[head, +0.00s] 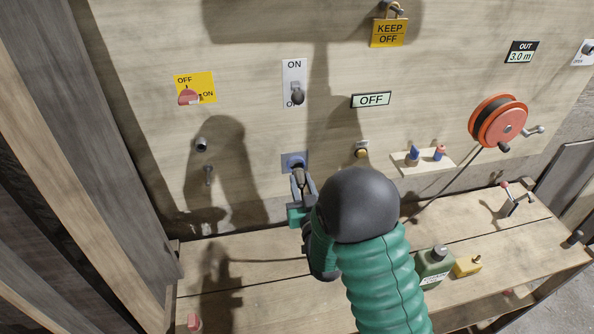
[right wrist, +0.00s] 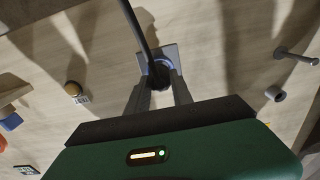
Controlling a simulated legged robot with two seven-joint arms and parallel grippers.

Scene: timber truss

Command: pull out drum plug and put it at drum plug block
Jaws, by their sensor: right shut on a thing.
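My right gripper (head: 303,182) is at the wall panel, shut on the dark drum plug (head: 298,174). The plug is at a blue socket (head: 293,160) on a square grey plate, low in the panel. In the right wrist view, both fingers sit either side of the plug (right wrist: 160,76), with the socket plate (right wrist: 171,52) behind it and a black cable (right wrist: 138,28) rising from it. I cannot tell how deep the plug sits. No block is clearly marked as the drum plug block. My left gripper is not in view.
An orange cable drum (head: 498,122) hangs at the right, its cable running down behind my arm. A small shelf (head: 425,168) holds blue and red-topped pieces. A green canister (head: 433,270) and yellow block (head: 467,265) stand on the bench (head: 255,278). The bench's left part is mostly clear.

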